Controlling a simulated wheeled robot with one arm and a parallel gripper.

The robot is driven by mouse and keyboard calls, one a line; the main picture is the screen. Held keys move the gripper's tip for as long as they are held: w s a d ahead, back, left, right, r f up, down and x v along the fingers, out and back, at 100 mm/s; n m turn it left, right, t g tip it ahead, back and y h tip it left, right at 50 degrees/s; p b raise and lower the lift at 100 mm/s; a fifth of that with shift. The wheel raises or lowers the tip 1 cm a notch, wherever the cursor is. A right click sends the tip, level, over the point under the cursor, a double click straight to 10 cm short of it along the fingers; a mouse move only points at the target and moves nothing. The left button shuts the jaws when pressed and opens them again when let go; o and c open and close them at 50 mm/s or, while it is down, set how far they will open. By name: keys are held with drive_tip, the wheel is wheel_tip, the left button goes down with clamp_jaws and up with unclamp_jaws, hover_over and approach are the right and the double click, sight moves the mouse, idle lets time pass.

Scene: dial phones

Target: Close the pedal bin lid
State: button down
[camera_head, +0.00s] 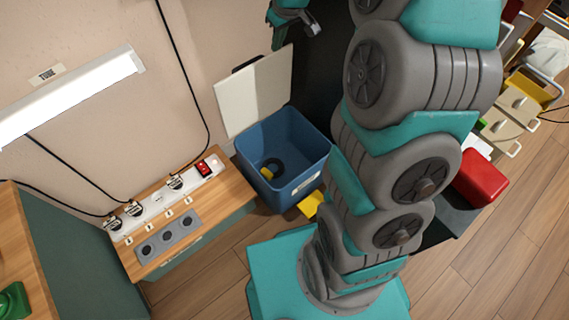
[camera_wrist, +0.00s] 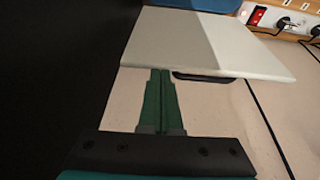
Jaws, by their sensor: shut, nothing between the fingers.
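The pedal bin (camera_head: 310,184) is a blue open-topped box on the floor beside the bench. Its pale lid (camera_head: 253,92) stands open, raised at the back near the wall. A yellow pedal (camera_head: 311,204) shows at the bin's front. My gripper (camera_head: 278,47) is at the top of the head view, by the lid's upper right edge. In the wrist view my gripper (camera_wrist: 161,72) is shut and empty, its green fingertips at or just in front of the lid (camera_wrist: 205,45). I cannot tell if they touch. A strip of the blue bin (camera_wrist: 205,4) shows beyond the lid.
A wooden bench (camera_head: 232,190) with a power strip (camera_head: 165,196) and plugs stands left of the bin. Black cables hang down the wall. A red box (camera_head: 481,178) is farther right.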

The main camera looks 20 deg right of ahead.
drive_tip(key=s+f, duration=0.2)
drive_tip(key=s, duration=0.1)
drive_tip(key=shift+d+f+b, duration=0.3)
drive_tip(key=shift+f+b, duration=0.05)
drive_tip(key=shift+s+d+r+g, duration=0.1)
drive_tip(key=shift+d+r+g, duration=0.1)
drive_tip(key=shift+r, duration=0.15)
drive_tip(key=shift+s+d+r+g, duration=0.1)
drive_tip(key=shift+r+g, duration=0.1)
drive_tip(key=shift+r, duration=0.15)
wheel_tip(320, 180, up, 7)
drive_tip(key=p, duration=0.1)
drive_tip(key=shift+s+d+t+p, duration=0.3)
drive_tip(key=shift+s, duration=0.15)
idle(0.4)
drive_tip(key=s+a+m+g, duration=0.2)
drive_tip(key=s, duration=1.6)
drive_tip(key=s+a+f+m+g+h, duration=0.1)
drive_tip(key=s+a+m+g, duration=0.1)
drive_tip(key=s, duration=1.6)
drive_tip(key=shift+g, duration=0.5)
